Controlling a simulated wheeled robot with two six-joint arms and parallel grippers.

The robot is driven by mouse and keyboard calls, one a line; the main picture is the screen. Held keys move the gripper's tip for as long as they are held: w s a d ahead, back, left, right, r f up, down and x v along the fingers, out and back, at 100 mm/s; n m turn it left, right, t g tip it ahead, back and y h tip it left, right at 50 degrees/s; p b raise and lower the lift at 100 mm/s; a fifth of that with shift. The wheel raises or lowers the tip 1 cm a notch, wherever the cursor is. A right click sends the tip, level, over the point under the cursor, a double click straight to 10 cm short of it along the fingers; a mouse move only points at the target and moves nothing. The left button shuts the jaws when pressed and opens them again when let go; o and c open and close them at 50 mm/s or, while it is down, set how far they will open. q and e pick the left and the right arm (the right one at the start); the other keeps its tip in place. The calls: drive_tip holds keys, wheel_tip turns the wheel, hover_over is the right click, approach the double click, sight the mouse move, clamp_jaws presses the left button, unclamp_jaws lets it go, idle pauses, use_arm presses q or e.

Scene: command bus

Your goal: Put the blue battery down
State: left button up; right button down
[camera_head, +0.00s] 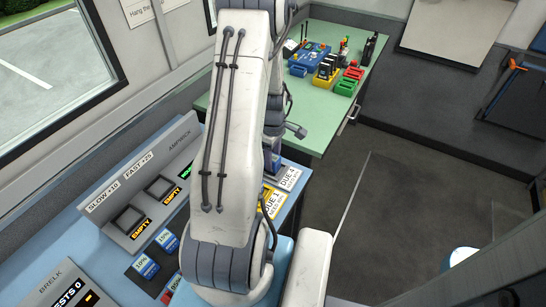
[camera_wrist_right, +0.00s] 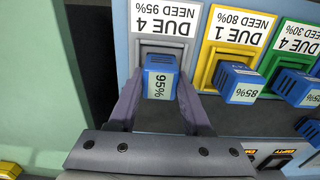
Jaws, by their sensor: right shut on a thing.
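In the right wrist view my right gripper (camera_wrist_right: 160,92) is shut on a blue battery (camera_wrist_right: 158,62) with a 95% label, one finger on each side. The battery is at the grey-framed slot under the white card (camera_wrist_right: 166,22) reading DUE 4, NEED 95%. I cannot tell whether it is fully seated. In the head view my arm hides the battery and most of the gripper; that white card (camera_head: 289,178) shows beside the arm. My left gripper is not in view.
A blue battery (camera_wrist_right: 239,84) marked 85% stands in the yellow slot alongside, another (camera_wrist_right: 296,88) in the green slot. More batteries (camera_head: 145,266) lie on the blue counter near a charger (camera_head: 148,205) with EMPTY signs. A green table (camera_head: 300,110) with radios stands behind.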

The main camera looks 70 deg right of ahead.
drive_tip(key=shift+f, duration=0.1)
drive_tip(key=shift+c, duration=1.7)
unclamp_jaws()
wheel_tip(320, 180, up, 12)
drive_tip(key=shift+b, duration=0.3)
